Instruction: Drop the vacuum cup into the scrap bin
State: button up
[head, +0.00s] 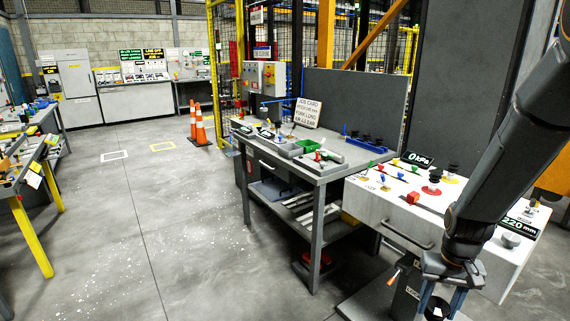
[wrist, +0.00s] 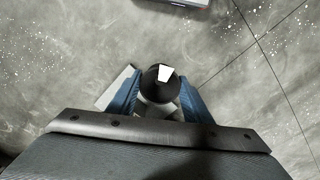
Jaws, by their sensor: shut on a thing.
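My gripper (head: 440,300) is low at the bottom right of the head view, out over the floor in front of the white cabinet. In the wrist view its two blue fingers (wrist: 160,100) are shut on the vacuum cup (wrist: 158,80), a dark round piece with a white patch on top and a paler body below. In the head view the cup is mostly hidden between the fingers at the bottom edge. I cannot pick out the scrap bin with certainty in either view.
A white cabinet (head: 395,215) with small coloured knobs and a "0 kPa" display stands behind my gripper. A grey workbench (head: 300,165) with a job card and trays stands left of it. Orange cones (head: 200,128) stand farther back. The concrete floor (head: 190,220) on the left is open.

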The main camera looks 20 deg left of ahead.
aim_at(293, 155)
jog(key=u, duration=0.25)
jog(key=k, duration=0.65)
jog(key=u, duration=1.3)
jog(key=i, duration=1.35)
jog(key=u, duration=0.6)
jog(key=i, duration=1.45)
jog(key=z, duration=0.7)
jog(key=i, duration=0.9)
jog(key=z, duration=0.95)
